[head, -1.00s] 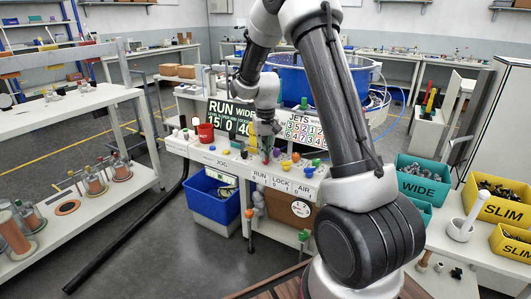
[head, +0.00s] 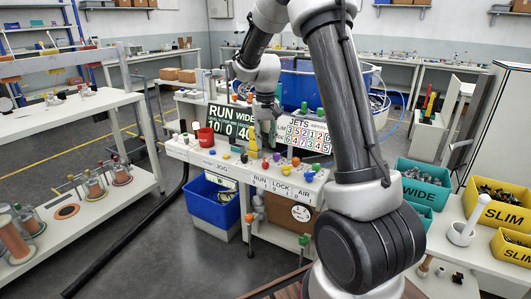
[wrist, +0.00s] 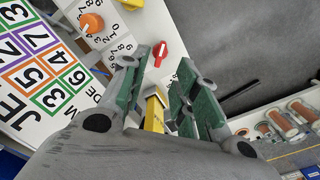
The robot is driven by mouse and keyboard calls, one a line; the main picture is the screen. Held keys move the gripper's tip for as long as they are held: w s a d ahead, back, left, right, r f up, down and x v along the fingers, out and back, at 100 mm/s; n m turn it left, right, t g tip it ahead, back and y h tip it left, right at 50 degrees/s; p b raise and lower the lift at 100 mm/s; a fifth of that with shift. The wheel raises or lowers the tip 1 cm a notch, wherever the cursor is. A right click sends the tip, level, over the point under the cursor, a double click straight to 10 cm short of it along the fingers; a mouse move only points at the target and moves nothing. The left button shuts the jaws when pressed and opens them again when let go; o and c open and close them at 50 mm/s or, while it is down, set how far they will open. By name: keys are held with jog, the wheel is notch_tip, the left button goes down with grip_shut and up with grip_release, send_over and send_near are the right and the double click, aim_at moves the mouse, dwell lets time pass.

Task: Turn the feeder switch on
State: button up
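My gripper (head: 267,130) is above the back of the control bench (head: 205,155), in front of the number boards. In the wrist view my gripper (wrist: 174,60) has its green-padded fingers apart. A yellow bar (wrist: 154,110) shows in the gap between them; I cannot tell whether it is touched. A red pointer knob (wrist: 160,52) lies beyond the fingertips, and an orange knob (wrist: 92,22) with a number scale is to its left. No readable label marks a feeder switch, so I cannot tell which control it is. The bench front reads JOG, RUN, LOCK and AIR.
The RUN board (head: 228,122) and JETS board (head: 303,134) stand behind the controls, close to my gripper. A red cup (head: 205,137) stands at the bench's left. A blue bin (head: 213,200) is below. Green and yellow bins (head: 497,215) are at the right.

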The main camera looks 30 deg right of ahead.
notch_tip(320, 180, up, 5)
jog(key=shift+r, duration=0.1)
dwell(0.6)
jog(key=s+r+t, duration=0.1)
jog(key=s+r, duration=0.2)
jog(key=s, duration=0.7)
jog(key=s+a+r+n+t, duration=0.1)
jog(key=s+r+t, duration=0.1)
jog(key=s, duration=0.9)
jog(key=s+a+r+n+t, duration=0.1)
jog(key=s+r, duration=0.2)
jog(key=s, duration=0.8)
jog(key=shift+s+r, duration=0.15)
jog(key=shift+r, duration=0.25)
